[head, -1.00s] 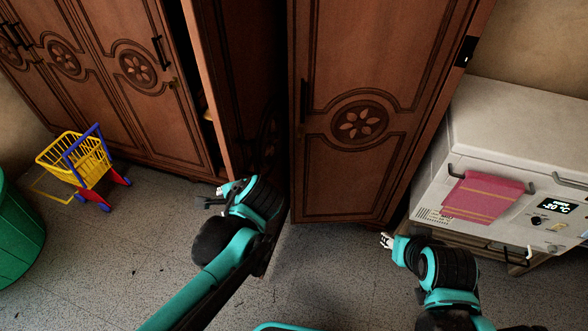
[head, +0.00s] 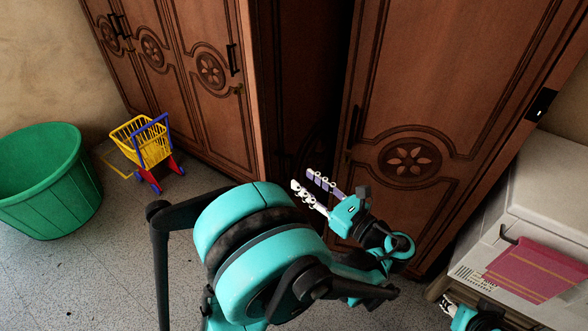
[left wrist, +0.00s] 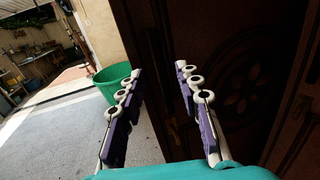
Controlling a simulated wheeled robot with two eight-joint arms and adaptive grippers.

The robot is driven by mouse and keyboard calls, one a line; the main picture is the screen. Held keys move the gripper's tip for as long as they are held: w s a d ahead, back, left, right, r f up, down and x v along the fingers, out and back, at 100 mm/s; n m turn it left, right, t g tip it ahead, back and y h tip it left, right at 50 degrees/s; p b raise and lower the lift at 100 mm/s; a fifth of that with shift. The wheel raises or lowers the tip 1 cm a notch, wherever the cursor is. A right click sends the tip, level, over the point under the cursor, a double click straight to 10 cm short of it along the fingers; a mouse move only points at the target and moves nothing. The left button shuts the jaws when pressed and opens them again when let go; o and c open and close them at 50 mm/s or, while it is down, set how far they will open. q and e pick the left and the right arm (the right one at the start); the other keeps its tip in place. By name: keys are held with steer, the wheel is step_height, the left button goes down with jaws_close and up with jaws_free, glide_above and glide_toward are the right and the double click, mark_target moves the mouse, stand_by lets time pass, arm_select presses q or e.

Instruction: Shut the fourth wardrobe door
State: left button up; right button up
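The brown wardrobe (head: 190,50) has carved doors. A dark panel (head: 300,90), its pale edge (head: 259,110) toward me, stands between the doors on the left and a wide carved door (head: 420,110) on the right. In the left wrist view a dark panel with a rosette (left wrist: 240,90) lies beyond the fingers. I cannot tell which panel is the fourth door. My left gripper (head: 315,192) is open and empty in front of the dark panel; its fingers also show apart in the left wrist view (left wrist: 155,100). Contact is not clear. My right gripper (head: 450,308) is partly visible, low right.
A yellow and blue toy cart (head: 148,150) and a green tub (head: 45,180) stand on the floor at left. A white chest freezer (head: 545,200) with a red towel (head: 535,268) stands at right. Grey floor is clear between cart and my left arm.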

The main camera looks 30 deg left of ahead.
arm_select(q)
steer(key=b+x, duration=0.1)
steer(key=x, duration=0.5)
steer(key=shift+w+a, duration=0.1)
steer(key=shift+a, duration=0.15)
jaws_close()
